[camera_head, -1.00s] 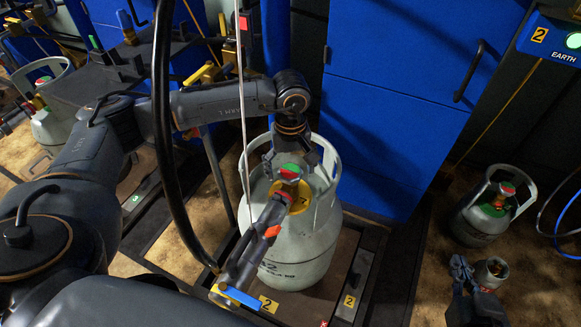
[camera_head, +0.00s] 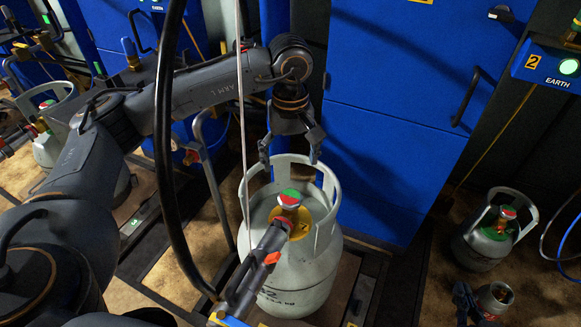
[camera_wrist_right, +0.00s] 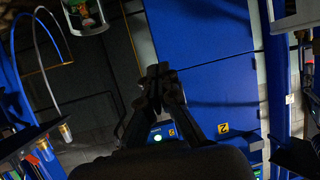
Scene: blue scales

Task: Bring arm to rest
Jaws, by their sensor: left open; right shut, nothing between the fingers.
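My left gripper (camera_head: 290,158) is open and empty in the head view. Its spread fingers point down above the handle collar of a pale grey gas cylinder (camera_head: 290,285). The cylinder stands upright, with a red-and-green valve knob (camera_head: 289,198) and a yellow tag (camera_head: 300,222) inside its collar. A dark connector (camera_head: 255,267) with a red tab reaches the valve from the lower left. My right gripper (camera_wrist_right: 160,70) shows in the right wrist view, its fingers together with nothing seen between them. It faces blue cabinet panels and dark floor.
A blue cabinet (camera_head: 395,110) stands right behind the cylinder. A second cylinder (camera_head: 485,240) stands at the right and another (camera_head: 50,145) at the far left. A black hose (camera_head: 160,150) and a thin pale cable (camera_head: 243,120) hang before my left arm.

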